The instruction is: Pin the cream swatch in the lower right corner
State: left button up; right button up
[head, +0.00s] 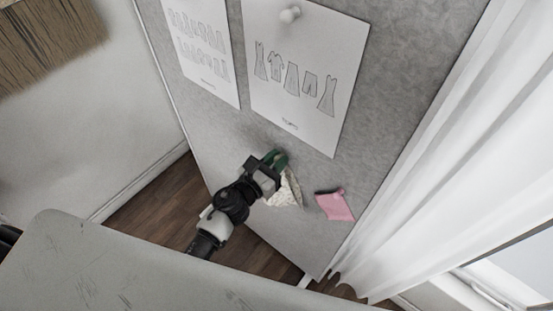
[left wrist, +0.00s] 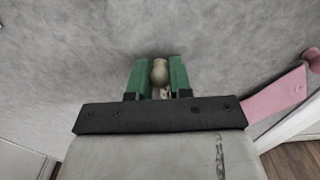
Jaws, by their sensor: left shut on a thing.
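The cream swatch (head: 287,190) hangs against the lower part of the grey pinboard (head: 210,135) in the head view, just below and right of my left gripper (head: 276,160). My left gripper's green fingers (left wrist: 160,76) are shut on a round beige pin head (left wrist: 159,71), which sits between them in front of the board. The swatch is mostly hidden in the left wrist view; only a small pale bit shows under the pin head. I cannot tell whether the pin point is in the board. My right gripper is not in view.
A pink swatch (head: 335,205) with a pink pin is on the board to the right. Two pattern sheets (head: 305,75) (head: 203,45) hang above. A white curtain (head: 440,170) borders the board's right side. A grey tabletop (head: 110,265) fills the lower left.

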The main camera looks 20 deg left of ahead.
pick_arm(q)
jog(key=shift+w+d, duration=0.15)
jog(key=shift+w, duration=0.15)
dwell(0.5)
jog(key=o, duration=0.9)
jog(key=shift+s, duration=0.1)
jog(key=shift+s+f, duration=0.15)
jog(key=shift+s, duration=0.1)
jog(key=shift+b+v, duration=1.7)
jog(key=shift+v, duration=3.45)
